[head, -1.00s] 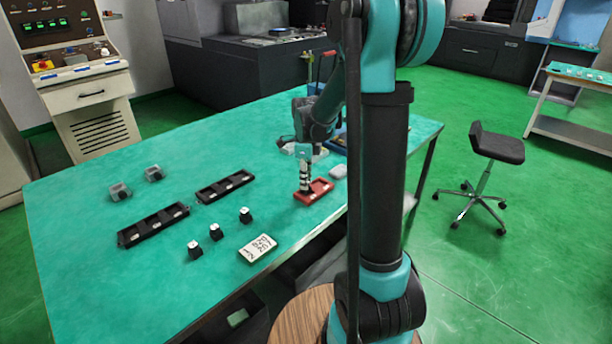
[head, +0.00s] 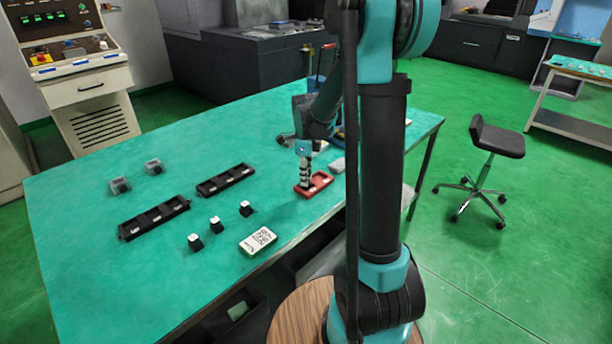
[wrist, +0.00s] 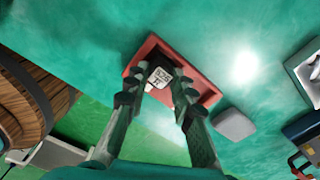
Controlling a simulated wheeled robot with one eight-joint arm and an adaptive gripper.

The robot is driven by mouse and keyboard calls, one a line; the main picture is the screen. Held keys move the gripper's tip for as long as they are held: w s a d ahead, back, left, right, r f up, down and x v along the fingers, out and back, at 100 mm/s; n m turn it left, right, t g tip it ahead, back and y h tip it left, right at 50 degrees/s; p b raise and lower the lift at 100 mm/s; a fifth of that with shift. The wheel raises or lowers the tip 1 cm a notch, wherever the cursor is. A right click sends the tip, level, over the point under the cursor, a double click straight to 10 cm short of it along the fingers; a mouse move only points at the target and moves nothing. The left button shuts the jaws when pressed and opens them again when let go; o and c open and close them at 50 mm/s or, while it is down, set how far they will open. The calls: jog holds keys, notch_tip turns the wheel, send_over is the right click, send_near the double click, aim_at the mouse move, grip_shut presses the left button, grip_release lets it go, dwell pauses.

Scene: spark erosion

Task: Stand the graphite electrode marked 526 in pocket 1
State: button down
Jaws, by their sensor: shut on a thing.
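A dark block with a white marked top (wrist: 160,76), apparently a graphite electrode, sits between my fingertips at the red tray in the wrist view. Its marking is too small to read surely. My gripper (wrist: 162,92) is shut on it; in the head view my gripper (head: 304,182) points down at the left part of the red tray (head: 322,185). Three dark electrodes with white tops (head: 216,224) stand in a row on the table. Two black pocket racks lie behind them, one nearer (head: 153,219) and one farther (head: 225,181). Pocket numbers cannot be read.
A pale grey block (wrist: 234,124) lies beside the red tray. The table between tray and racks is clear.

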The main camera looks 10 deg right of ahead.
jog(key=c, duration=1.2)
grip_release()
notch_tip(320, 180, up, 12)
jog(key=shift+f, duration=0.1)
jog(key=s+d+f+n+t, duration=0.2)
jog(key=s+f+n, duration=0.4)
jog(key=s+n, duration=0.5)
jog(key=s+d+f+n+t, duration=0.2)
jog(key=s+f+n, duration=0.5)
jog(key=s+n, duration=0.4)
jog(key=shift+f+n, duration=0.15)
jog(key=shift+n, duration=0.55)
